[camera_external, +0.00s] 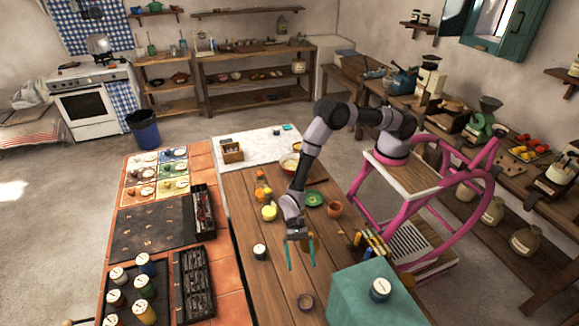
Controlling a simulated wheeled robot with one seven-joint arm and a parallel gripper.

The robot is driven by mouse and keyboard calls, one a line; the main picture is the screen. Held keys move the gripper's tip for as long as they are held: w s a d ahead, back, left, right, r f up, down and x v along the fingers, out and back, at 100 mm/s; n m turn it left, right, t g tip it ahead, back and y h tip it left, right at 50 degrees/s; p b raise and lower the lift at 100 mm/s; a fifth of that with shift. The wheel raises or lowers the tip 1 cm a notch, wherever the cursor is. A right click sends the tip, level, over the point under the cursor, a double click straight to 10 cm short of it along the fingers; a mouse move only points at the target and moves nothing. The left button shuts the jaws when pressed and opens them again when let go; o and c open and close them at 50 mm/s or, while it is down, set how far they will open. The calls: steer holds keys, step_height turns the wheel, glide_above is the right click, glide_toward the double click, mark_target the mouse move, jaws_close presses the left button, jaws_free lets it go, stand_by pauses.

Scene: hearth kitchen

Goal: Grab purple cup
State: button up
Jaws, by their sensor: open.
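A small round cup with a purplish rim (305,302) stands on the wooden table near its front, by the teal-covered block. It is small in the picture, and its inside looks pale brown. My gripper (301,266) hangs over the table with its teal fingers pointing down and spread apart. It is open, and I see nothing held between the fingers. In the picture the fingertips are above the cup and apart from it. The exact height over the table cannot be told.
A dark jar with a white lid (260,251) stands left of my gripper. A terracotta pot (334,209), a green plate (314,198) and a yellow item (269,212) are farther back. The teal-covered block (365,300) stands at the front right with a jar (380,289) on it.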

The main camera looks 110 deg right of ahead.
steer(key=f, duration=0.2)
steer(key=f+m, duration=0.1)
steer(key=shift+a+f, duration=0.1)
steer(key=shift+a, duration=0.2)
steer(key=shift+w+a+f, duration=0.1)
steer(key=shift+a+f, duration=0.15)
glide_toward(307, 310)
steer(key=shift+s+f, duration=0.25)
steer(key=shift+f, duration=0.35)
steer(key=x, duration=0.5)
steer(key=shift+w+a+r, duration=0.1)
steer(key=shift+w+r, duration=0.05)
steer(key=shift+w, duration=0.1)
steer(key=c, duration=1.3)
